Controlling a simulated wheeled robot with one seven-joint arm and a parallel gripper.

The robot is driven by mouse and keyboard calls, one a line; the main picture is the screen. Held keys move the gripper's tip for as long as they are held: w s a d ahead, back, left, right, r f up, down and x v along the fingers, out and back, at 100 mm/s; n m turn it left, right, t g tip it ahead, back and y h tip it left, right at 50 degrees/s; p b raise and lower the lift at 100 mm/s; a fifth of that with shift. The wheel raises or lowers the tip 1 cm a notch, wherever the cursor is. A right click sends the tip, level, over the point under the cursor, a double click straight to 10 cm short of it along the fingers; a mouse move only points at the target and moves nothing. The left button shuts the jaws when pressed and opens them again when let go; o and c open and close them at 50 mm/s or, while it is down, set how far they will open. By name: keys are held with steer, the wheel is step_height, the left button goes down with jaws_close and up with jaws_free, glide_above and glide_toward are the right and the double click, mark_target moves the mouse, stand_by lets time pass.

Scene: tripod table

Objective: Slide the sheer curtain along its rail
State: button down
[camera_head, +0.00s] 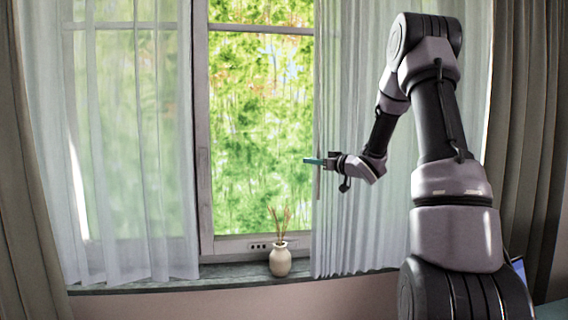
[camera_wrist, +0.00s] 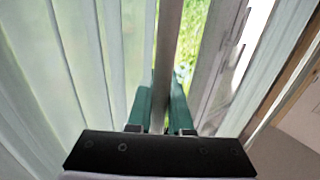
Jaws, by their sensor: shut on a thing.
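The right sheer curtain (camera_head: 350,235) is pale and hangs in folds over the right part of the window, with its leading edge just right of the vase. My gripper (camera_head: 308,161) is at that edge, about mid-height, with its teal fingers pointing left. In the wrist view, my gripper (camera_wrist: 161,90) has one finger on each side of a grey upright strip (camera_wrist: 168,45) and is shut on it. I cannot tell whether this strip is the curtain's hem or a separate rod. Pale folds fill the left of that view. The rail is out of view.
Another sheer curtain (camera_head: 135,150) hangs at the left. A cream vase (camera_head: 280,262) with dried stems stands on the sill (camera_head: 225,281), close to the right curtain's lower edge. Heavy brown drapes hang at the far left (camera_head: 25,200) and far right (camera_head: 522,130). The middle window pane (camera_head: 260,130) is uncovered.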

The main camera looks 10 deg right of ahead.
steer(key=d, duration=2.3)
steer(key=shift+s, duration=0.4)
steer(key=shift+d, duration=0.1)
steer(key=c, duration=0.8)
jaws_free()
steer(key=shift+c, duration=0.2)
steer(key=v, duration=1)
steer(key=shift+s, duration=0.3)
steer(key=shift+d, duration=0.2)
